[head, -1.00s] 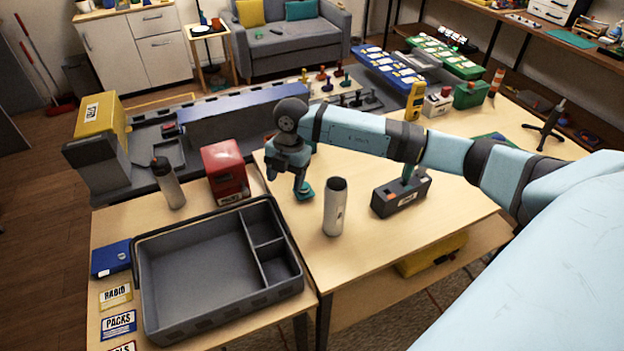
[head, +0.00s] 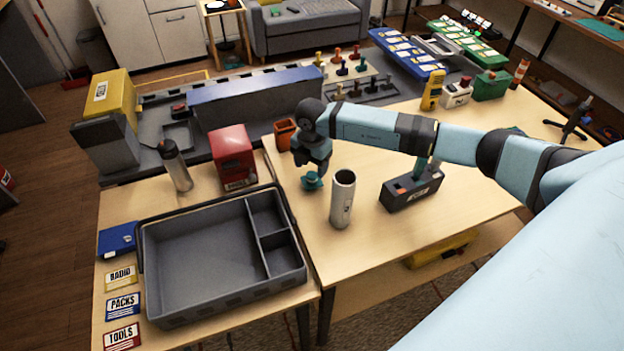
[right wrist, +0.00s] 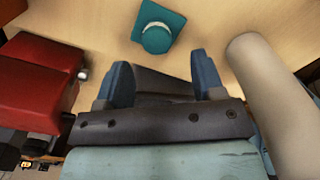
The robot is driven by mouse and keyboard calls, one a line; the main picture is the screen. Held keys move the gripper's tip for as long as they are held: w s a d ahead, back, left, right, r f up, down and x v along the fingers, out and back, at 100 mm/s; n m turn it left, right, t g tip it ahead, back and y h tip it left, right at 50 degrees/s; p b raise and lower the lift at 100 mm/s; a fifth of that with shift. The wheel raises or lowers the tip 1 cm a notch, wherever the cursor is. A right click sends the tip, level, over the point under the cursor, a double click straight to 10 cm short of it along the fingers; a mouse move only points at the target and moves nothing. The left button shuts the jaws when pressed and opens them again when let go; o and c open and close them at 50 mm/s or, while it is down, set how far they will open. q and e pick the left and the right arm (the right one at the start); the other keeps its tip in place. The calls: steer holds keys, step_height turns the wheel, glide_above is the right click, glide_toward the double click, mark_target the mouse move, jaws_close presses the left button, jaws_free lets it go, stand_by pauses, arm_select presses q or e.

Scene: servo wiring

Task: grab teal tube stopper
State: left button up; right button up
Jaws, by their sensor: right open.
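The teal stopper (head: 312,181) sits on the right-hand table, just left of an upright pale tube (head: 342,200) with a dark open top. In the right wrist view the stopper (right wrist: 157,38) shows a squarish flat base and a round knob. My right gripper (head: 314,168) is close to the stopper and partly covers it in the head view. In the right wrist view its two blue fingers (right wrist: 161,72) are apart and empty, with the stopper beyond their tips. The pale tube (right wrist: 268,85) stands close to the right of the fingers there. My left gripper is not in view.
A red box (head: 232,157) and a grey bottle (head: 175,165) stand to the left. A divided grey tray (head: 195,255) lies in front. A dark box (head: 411,190) stands right of the tube, and an orange-brown cup (head: 285,133) stands behind my gripper.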

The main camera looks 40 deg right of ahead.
mark_target(311, 175)
steer(key=shift+f, duration=0.4)
steer(key=f, duration=0.2)
steer(key=f+p, duration=0.1)
steer(key=f, duration=0.1)
steer(key=shift+w+d+f, duration=0.1)
steer(key=shift+w+f, duration=0.1)
steer(key=shift+c, duration=0.2)
steer(key=c, duration=1)
